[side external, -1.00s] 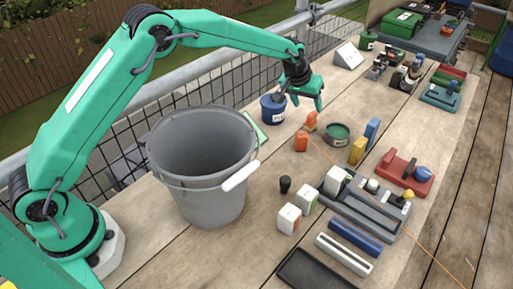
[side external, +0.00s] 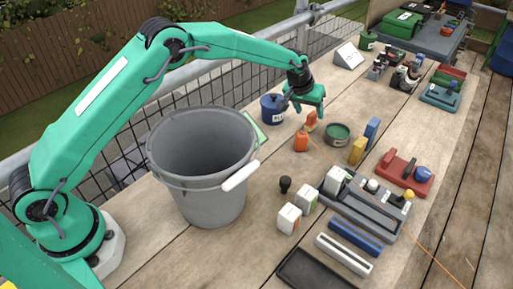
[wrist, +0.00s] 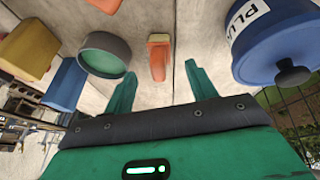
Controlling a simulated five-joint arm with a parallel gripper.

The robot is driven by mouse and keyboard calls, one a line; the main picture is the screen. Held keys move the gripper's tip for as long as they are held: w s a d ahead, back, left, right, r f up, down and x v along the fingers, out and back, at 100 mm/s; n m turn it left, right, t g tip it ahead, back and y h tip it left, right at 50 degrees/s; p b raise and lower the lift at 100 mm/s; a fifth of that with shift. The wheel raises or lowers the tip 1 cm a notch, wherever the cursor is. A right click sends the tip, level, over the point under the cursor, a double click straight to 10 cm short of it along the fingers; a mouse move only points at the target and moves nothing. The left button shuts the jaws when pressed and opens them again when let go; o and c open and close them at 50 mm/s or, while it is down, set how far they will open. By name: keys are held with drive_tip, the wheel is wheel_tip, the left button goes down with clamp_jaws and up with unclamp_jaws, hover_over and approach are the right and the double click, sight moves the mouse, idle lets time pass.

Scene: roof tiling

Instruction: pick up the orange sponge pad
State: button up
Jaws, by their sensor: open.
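A small orange block with a paler top end, which looks like the orange sponge pad (wrist: 158,61), stands on the planks in the wrist view, ahead of the gap between my fingers. In the side view the orange pad (side external: 311,122) is just below and in front of my gripper (side external: 308,108). A second orange piece (side external: 301,142) stands nearer the side camera; part of it shows at the top edge of the wrist view (wrist: 104,5). My gripper (wrist: 160,88) is open and empty, with its fingers spread on either side of the pad's line and apart from it.
A blue pot (wrist: 282,42) stands close to one finger, and a round green tin (wrist: 104,55) close to the other. Yellow (side external: 357,151) and blue (side external: 372,132) blocks stand beyond the tin. A big grey bucket (side external: 205,165) stands between my base and the pad.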

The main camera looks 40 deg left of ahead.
sight(310, 114)
drive_tip(key=shift+x, duration=2.15)
drive_tip(key=c, duration=1.1)
